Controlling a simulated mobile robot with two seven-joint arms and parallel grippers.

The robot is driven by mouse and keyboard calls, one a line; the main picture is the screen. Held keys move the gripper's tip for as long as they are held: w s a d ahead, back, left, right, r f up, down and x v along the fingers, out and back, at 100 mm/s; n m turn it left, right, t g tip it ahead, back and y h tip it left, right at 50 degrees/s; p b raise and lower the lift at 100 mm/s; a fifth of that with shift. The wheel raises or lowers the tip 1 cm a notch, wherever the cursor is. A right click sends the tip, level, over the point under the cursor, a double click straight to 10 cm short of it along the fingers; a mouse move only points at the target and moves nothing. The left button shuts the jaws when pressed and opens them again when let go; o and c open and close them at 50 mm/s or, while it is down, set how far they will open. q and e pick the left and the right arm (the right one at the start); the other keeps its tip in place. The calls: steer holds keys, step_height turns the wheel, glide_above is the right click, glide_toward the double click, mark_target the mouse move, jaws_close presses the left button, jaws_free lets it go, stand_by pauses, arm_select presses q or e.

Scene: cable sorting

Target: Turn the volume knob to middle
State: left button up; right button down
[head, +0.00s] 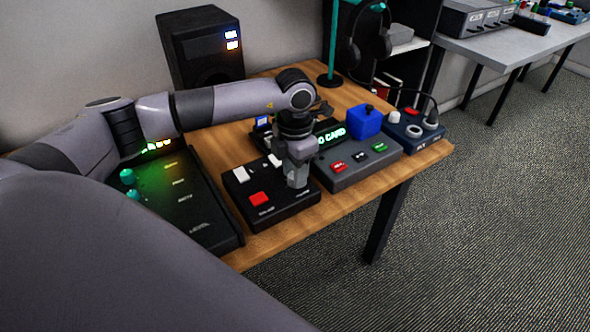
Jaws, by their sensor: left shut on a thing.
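My left gripper (297,182) points straight down over the right part of this box. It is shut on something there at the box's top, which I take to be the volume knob. The gripper's fingers hide the knob, so its pointer and setting cannot be seen. My right gripper is not in view.
A grey card-reader box (345,177) with a blue cube (368,121) stands close to the right of the gripper. A dark mixer panel (187,197) with teal knobs lies to the left. A black speaker (201,48) and headphones (369,45) stand behind.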

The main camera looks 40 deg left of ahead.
arm_select(q)
steer(key=o, duration=1)
steer(key=shift+o, duration=0.2)
steer(key=shift+r, duration=3.6)
